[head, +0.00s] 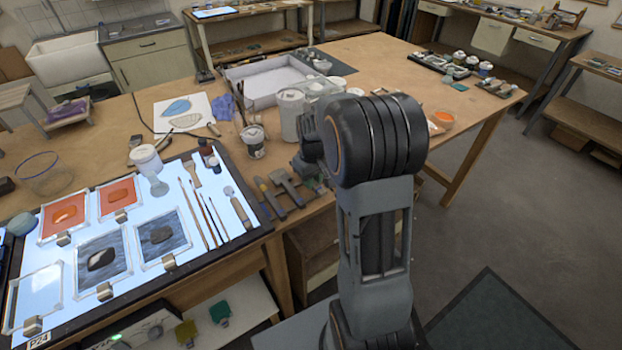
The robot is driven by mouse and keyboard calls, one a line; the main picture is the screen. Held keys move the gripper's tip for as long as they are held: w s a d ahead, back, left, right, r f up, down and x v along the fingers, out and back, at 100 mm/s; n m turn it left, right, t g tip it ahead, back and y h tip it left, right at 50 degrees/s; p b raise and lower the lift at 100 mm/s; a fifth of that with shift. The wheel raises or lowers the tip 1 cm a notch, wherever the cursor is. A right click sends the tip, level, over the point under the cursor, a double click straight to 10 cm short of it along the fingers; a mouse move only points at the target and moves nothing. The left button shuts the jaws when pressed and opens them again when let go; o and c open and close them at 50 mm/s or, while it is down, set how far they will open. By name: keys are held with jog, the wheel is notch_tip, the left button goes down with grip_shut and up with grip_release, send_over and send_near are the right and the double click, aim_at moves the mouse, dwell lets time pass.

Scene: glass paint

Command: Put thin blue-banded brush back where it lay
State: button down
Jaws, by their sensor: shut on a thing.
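Several thin brushes (201,212) lie side by side on the right part of the lit panel (232,222). Their bands are too small to tell apart, so I cannot pick out a blue-banded one. My arm rises at the right of centre and its thick elbow covers what lies behind it. My gripper does not show clearly; it seems hidden behind the arm, and so is anything it holds.
Framed glass panes (103,258) fill the panel's left and middle. A white jar (146,159) and small dark bottles (208,152) stand at its back edge. Dark-handled tools (270,198) lie right of it. Cans (291,112) and a grey tray (262,83) stand behind.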

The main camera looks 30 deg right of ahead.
jog(key=shift+f, duration=0.3)
dwell(0.9)
jog(key=c, duration=0.9)
grip_release()
jog(key=shift+r, duration=0.1)
notch_tip(320, 180, up, 14)
jog(key=b, duration=0.1)
jog(key=s+a+f+m+t, duration=0.1)
jog(key=s+a, duration=0.3)
jog(key=s, duration=0.4)
jog(key=s+a+f+m+t, duration=0.1)
jog(key=s+a+f+t, duration=0.1)
jog(key=s+a, duration=0.3)
jog(key=s+t, duration=0.1)
jog(key=s, duration=0.2)
jog(key=shift+a+f, duration=0.2)
jog(key=shift+a, duration=0.1)
